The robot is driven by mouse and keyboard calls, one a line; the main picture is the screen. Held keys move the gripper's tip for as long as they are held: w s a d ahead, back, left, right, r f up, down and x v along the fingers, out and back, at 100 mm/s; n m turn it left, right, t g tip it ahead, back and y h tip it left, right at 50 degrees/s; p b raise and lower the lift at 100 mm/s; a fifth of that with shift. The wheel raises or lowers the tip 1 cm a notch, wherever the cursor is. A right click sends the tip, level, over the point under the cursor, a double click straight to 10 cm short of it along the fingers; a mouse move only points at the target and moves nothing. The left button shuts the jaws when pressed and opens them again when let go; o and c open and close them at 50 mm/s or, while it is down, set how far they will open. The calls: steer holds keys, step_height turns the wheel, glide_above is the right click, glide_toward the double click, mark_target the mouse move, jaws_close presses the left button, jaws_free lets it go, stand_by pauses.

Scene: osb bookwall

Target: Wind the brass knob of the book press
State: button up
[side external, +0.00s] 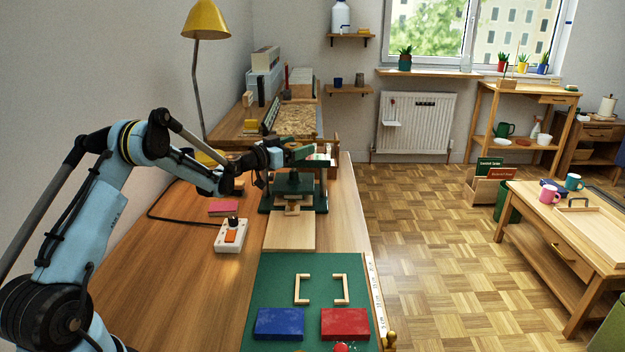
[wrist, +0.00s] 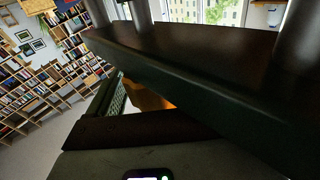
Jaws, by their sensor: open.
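The dark green book press (side external: 293,187) stands on the wooden bench in the side external view, its plate above light wooden pieces (side external: 292,205). My gripper (side external: 272,156) is at the top left of the press, close to its upper crossbeam (side external: 305,153). It is open; I see nothing held in it, and I cannot tell if it touches the press. I cannot make out the press's brass knob in the side external view; my gripper may hide it. In the wrist view a dark beam (wrist: 200,85) crosses close up, with an orange-brown piece (wrist: 147,94) below it, which I cannot identify.
A white switch box (side external: 231,236) and red book (side external: 223,209) lie left of the press. A wooden board (side external: 290,232) lies before it. The green mat (side external: 275,285) holds a blue block (side external: 279,323) and red block (side external: 345,323). A yellow lamp (side external: 205,20) rises behind.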

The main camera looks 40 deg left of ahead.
steer(key=shift+w, duration=0.6)
steer(key=c, duration=1)
steer(key=shift+o, duration=0.2)
steer(key=shift+n+y, duration=0.5)
steer(key=shift+y, duration=0.3)
steer(key=n+y, duration=0.1)
steer(key=y, duration=0.1)
steer(key=n+g+y, duration=0.1)
steer(key=n+y, duration=0.2)
steer(key=y, duration=0.2)
steer(key=shift+a+n+g, duration=0.25)
steer(key=shift+n+g, duration=0.05)
steer(key=n+g+y, duration=0.1)
steer(key=y, duration=0.1)
steer(key=n+g+y, duration=0.2)
steer(key=a+n+g+y, duration=0.1)
steer(key=n+g+y, duration=0.1)
steer(key=shift+s+y, duration=0.3)
steer(key=shift+n, duration=0.3)
